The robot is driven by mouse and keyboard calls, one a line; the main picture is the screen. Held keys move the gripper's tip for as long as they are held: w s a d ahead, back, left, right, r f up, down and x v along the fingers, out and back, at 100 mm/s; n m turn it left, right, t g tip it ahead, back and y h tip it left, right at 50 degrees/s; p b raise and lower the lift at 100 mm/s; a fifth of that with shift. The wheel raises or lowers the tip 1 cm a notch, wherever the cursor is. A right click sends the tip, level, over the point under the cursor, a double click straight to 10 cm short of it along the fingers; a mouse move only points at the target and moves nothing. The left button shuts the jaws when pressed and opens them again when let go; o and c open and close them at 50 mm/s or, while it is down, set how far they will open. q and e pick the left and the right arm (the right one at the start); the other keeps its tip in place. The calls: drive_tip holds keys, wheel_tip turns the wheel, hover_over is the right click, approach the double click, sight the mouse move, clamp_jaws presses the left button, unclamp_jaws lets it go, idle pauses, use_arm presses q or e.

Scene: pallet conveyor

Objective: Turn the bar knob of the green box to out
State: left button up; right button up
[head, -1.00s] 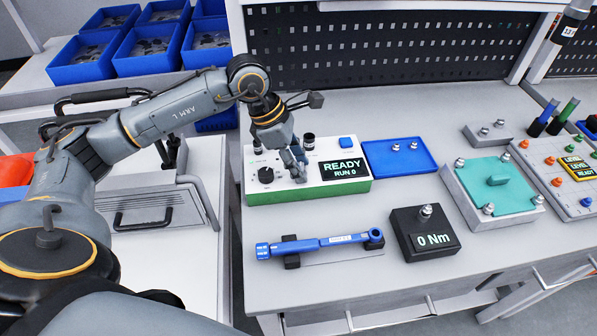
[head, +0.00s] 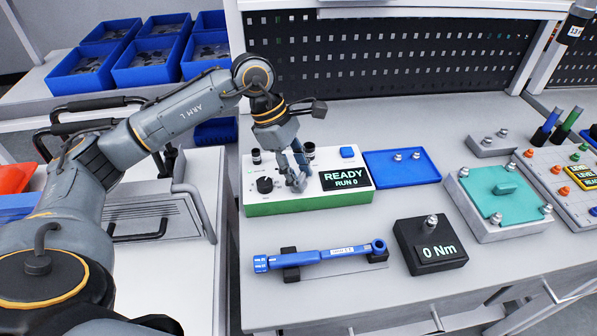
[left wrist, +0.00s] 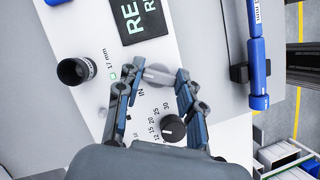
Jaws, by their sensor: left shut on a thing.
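The green box (head: 262,209) stands on the bench, with a white top and a green base. My left gripper (head: 297,184) points down onto its top, left of the READY / RUN 0 display (head: 346,179). In the left wrist view the grey bar knob (left wrist: 158,75) lies between the two fingertips, and my left gripper (left wrist: 155,79) is shut on it. The word IN is printed beside the knob; the out mark cannot be made out. In the head view the fingers mostly hide the bar knob. My right gripper is not in view.
A black round dial (head: 265,185) sits close to the fingers, with dark upright posts (head: 308,150) behind. A blue button (head: 348,152) is at the back right. A blue torque wrench (head: 322,255) lies in front; a blue tray (head: 400,168) is to the right.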

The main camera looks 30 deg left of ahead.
use_arm(q)
drive_tip(key=o, duration=1.2)
drive_tip(key=shift+c, duration=0.2)
drive_tip(key=v, duration=1.2)
drive_tip(key=shift+d, duration=0.1)
